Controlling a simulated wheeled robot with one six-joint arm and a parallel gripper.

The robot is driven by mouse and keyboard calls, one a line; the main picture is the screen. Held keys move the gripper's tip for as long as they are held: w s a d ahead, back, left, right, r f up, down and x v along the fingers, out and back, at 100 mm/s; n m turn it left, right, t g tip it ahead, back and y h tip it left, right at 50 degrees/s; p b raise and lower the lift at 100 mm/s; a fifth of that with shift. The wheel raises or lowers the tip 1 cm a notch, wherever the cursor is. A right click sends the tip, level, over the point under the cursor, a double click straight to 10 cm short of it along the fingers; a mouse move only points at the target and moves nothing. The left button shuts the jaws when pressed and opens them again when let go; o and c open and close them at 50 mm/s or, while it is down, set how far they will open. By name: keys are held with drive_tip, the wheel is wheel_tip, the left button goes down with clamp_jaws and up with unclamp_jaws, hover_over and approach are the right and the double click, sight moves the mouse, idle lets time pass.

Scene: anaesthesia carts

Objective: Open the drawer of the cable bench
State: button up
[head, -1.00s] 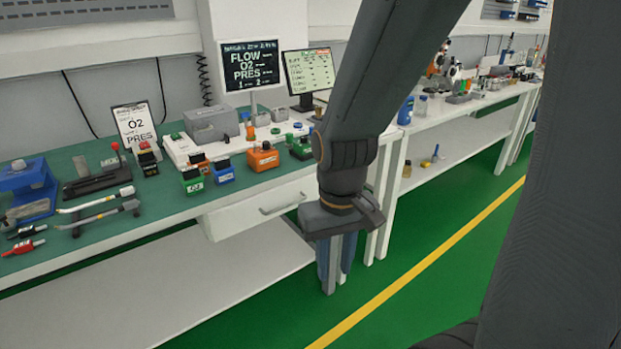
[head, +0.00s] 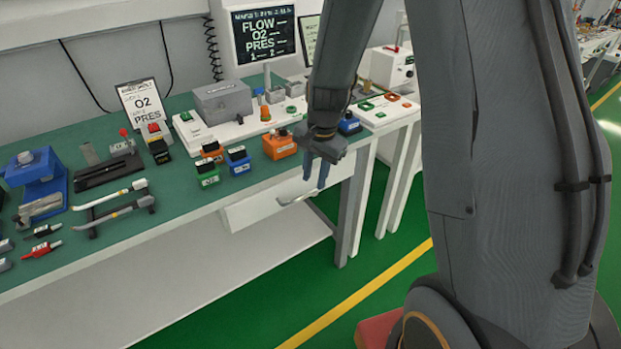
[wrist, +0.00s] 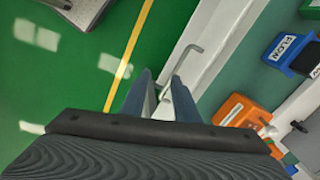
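The bench has a green top (head: 150,200) and a white drawer (head: 255,209) under its right part, which looks shut. The drawer's grey handle (head: 297,198) is partly hidden by my gripper (head: 316,178) in the head view. My gripper points down just in front of the handle. In the wrist view my gripper (wrist: 162,76) has its two blue-grey fingers apart. The handle (wrist: 187,54) shows just beyond the fingertips, with part of it seen through the gap. I cannot tell whether a finger touches it.
On the bench stand an orange block (head: 279,146), a green block (head: 207,174), a blue block (head: 238,161), a grey box (head: 222,102) and a blue stand (head: 38,182). A white lower shelf (head: 200,270) lies below. Green floor is free in front, with a yellow line (head: 350,300).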

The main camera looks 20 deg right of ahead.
sight(309, 193)
drive_tip(key=shift+w+d+f+m+p, duration=0.1)
drive_tip(key=shift+w+f+m+p, duration=0.55)
drive_tip(key=shift+w+f, duration=0.7)
drive_tip(key=shift+w+d+f+m+p, duration=0.1)
drive_tip(key=shift+w+f+m+p, duration=0.6)
drive_tip(key=shift+f, duration=1.3)
drive_tip(key=shift+w+f+m+p, duration=0.55)
drive_tip(key=shift+w+f, duration=0.55)
drive_tip(key=shift+f, duration=0.55)
clamp_jaws()
